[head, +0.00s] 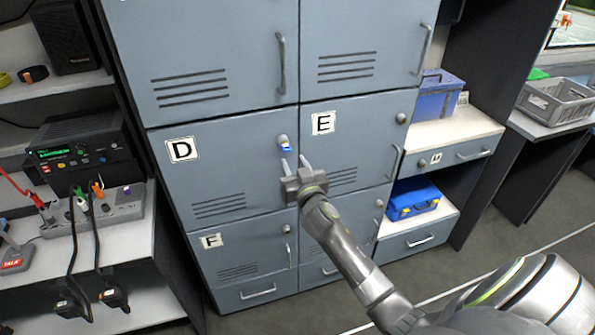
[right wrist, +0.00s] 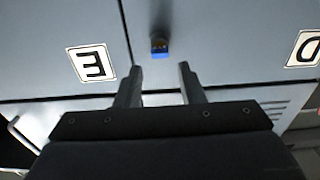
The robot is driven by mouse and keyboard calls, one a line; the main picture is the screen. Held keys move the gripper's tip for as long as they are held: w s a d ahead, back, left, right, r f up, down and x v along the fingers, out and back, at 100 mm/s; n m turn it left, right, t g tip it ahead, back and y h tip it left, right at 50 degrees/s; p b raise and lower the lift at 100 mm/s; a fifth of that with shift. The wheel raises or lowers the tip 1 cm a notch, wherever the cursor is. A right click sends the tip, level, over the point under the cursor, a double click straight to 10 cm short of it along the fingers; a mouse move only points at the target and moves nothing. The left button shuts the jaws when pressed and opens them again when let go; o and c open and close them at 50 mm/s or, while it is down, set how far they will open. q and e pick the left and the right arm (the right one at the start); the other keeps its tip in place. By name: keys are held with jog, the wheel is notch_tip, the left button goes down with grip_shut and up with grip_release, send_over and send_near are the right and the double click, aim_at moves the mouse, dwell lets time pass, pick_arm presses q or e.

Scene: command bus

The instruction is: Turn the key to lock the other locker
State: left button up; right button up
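Locker D (head: 225,172) is a closed grey-blue door with a lock at its upper right. A blue-headed key (head: 286,148) sits in that lock; the key also shows in the right wrist view (right wrist: 159,46), ahead of the fingertips. Locker E (head: 345,142) is closed, to the right of D, with a bare round lock (head: 401,118) at its upper right. My right gripper (head: 295,163) is open and empty, just below the key and apart from it. Its two fingers (right wrist: 158,75) stand spread in the right wrist view. My left gripper is not in view.
Locker F (head: 240,245) is below D. A shelf on the left holds a black device (head: 75,150) and a power strip with cables (head: 110,203). On the right are a blue bin (head: 436,98), a blue case (head: 412,202) and a grey crate (head: 556,100). Door handles stick out nearby.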

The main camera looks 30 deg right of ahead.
aim_at(288, 150)
jog(key=b+x, duration=0.2)
jog(key=x, duration=0.4)
jog(key=shift+w, duration=0.1)
dwell(0.4)
jog(key=c, duration=0.6)
jog(key=shift+n+p, duration=0.3)
jog(key=shift+n, duration=0.8)
jog(key=shift+f+n, duration=0.1)
jog(key=shift+n, duration=0.7)
